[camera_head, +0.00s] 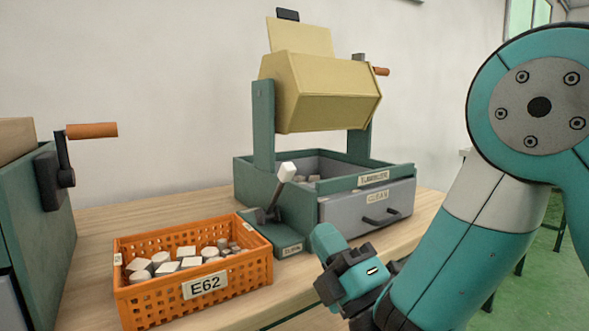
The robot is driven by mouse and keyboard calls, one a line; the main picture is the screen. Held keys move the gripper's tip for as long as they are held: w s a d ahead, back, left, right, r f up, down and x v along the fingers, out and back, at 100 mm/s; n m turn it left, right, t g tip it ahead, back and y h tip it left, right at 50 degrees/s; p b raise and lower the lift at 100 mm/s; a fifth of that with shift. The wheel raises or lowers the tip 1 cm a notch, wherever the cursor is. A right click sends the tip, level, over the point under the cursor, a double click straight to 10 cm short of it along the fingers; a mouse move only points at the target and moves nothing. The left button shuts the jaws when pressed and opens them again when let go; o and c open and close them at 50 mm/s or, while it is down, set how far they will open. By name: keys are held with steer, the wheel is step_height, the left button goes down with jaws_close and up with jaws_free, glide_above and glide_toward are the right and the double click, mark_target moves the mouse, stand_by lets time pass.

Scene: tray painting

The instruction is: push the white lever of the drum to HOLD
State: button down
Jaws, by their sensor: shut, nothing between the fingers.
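The drum (318,95) is a yellow many-sided box hung between two green posts, with its flap standing open at the top. The white lever (287,170) rises from a green block at the front left of the drum's base. Its dark stem leans to the right, and its white tip points up. A small label (291,250) on the block is too small to read surely, and I cannot make out a HOLD mark. My gripper (342,276) is shut and empty, below and to the right of the lever, apart from it. Its fingertips are hard to make out.
An orange crate (203,284) marked E62, holding several pale pieces, stands left of the lever block. A grey drawer (388,207) marked CLEAN sits under the drum. A green machine with an orange-handled crank (91,131) stands far left. Wooden tabletop shows between them.

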mark_target(288, 176)
steer(key=p+x, duration=0.1)
steer(key=x, duration=0.9)
steer(key=shift+w+p, duration=0.1)
steer(key=shift+p, duration=0.25)
steer(key=shift+a+r, duration=0.1)
steer(key=shift+r, duration=0.1)
